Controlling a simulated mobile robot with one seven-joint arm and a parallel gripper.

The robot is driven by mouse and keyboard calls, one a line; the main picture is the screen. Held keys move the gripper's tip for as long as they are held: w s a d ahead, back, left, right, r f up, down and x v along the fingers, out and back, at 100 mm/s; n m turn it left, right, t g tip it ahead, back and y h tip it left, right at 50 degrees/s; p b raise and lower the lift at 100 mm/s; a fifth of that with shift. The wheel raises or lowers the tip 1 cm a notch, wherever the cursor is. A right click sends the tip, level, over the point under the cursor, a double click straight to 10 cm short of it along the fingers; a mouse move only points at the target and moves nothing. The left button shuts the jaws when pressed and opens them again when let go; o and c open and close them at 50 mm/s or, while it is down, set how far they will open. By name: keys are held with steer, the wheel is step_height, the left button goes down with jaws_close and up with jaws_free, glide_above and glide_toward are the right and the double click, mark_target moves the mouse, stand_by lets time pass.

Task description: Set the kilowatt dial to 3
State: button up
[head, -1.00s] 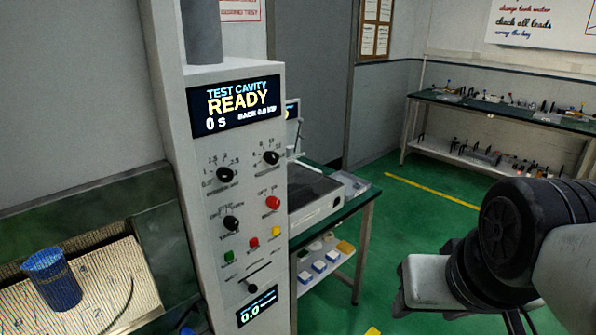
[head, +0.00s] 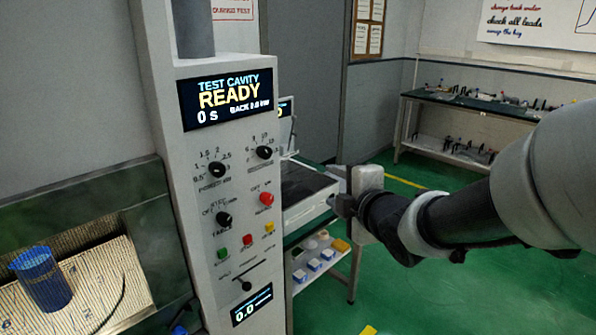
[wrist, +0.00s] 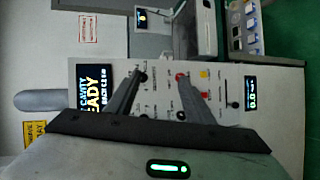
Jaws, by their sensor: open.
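The kilowatt dial (head: 216,170) is the black knob at the upper left of the grey control panel, below the display. Numbers from 0.5 to 2.5 show around it; its exact setting is too small to read. My gripper (head: 333,188) is to the right of the panel in the head view, apart from it and empty. In the wrist view my gripper (wrist: 161,77) has its two fingers spread toward the panel (wrist: 228,110), which appears turned on its side. The kilowatt dial is hard to make out there, near the left finger.
A second black dial (head: 264,152) is to the right, a mode dial (head: 223,219) below, with a red knob (head: 266,198) and small coloured buttons nearby. The display (head: 228,98) reads READY. A blue cup (head: 42,279) stands in the cavity at left. A bench is behind the panel.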

steer(key=a+f+n+y, duration=0.2)
steer(key=a+n+y, duration=0.3)
steer(key=a+n, duration=0.35)
steer(key=n+g+y, duration=0.2)
steer(key=n+y, duration=0.1)
steer(key=n, duration=0.2)
glide_toward(220, 171)
steer(key=p+x, duration=0.2)
steer(key=x, duration=0.7)
steer(key=shift+w+a+p, duration=0.1)
steer(key=shift+p, duration=0.25)
steer(key=c, duration=1)
steer(key=shift+c, duration=0.2)
